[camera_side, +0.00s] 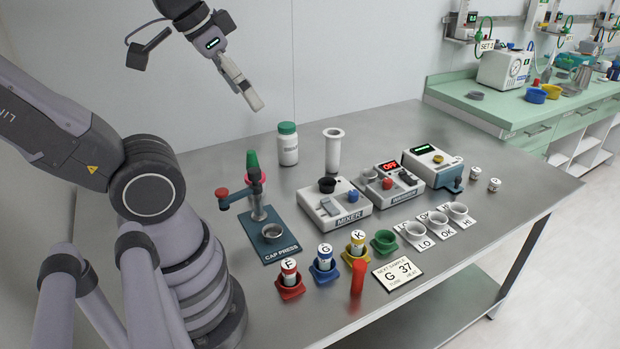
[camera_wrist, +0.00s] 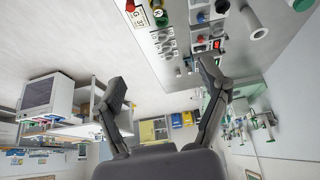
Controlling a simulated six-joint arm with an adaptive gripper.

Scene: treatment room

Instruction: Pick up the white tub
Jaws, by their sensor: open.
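The white tub (camera_side: 288,150), with a green lid and a label, stands upright at the back of the steel table, left of a white open cylinder. In the wrist view its green lid (camera_wrist: 301,4) seems to show at the top right edge. My gripper (camera_side: 252,101) is above the table, up and left of the tub and apart from it. Its two fingers (camera_wrist: 164,82) are spread in the wrist view with nothing between them.
The white cylinder (camera_side: 333,150) stands close right of the tub. The cap press (camera_side: 268,232) stands in front left. The mixer (camera_side: 342,207) and other devices stand to the right. Colored cups with tubes line the front. A wall (camera_side: 330,60) rises behind the table.

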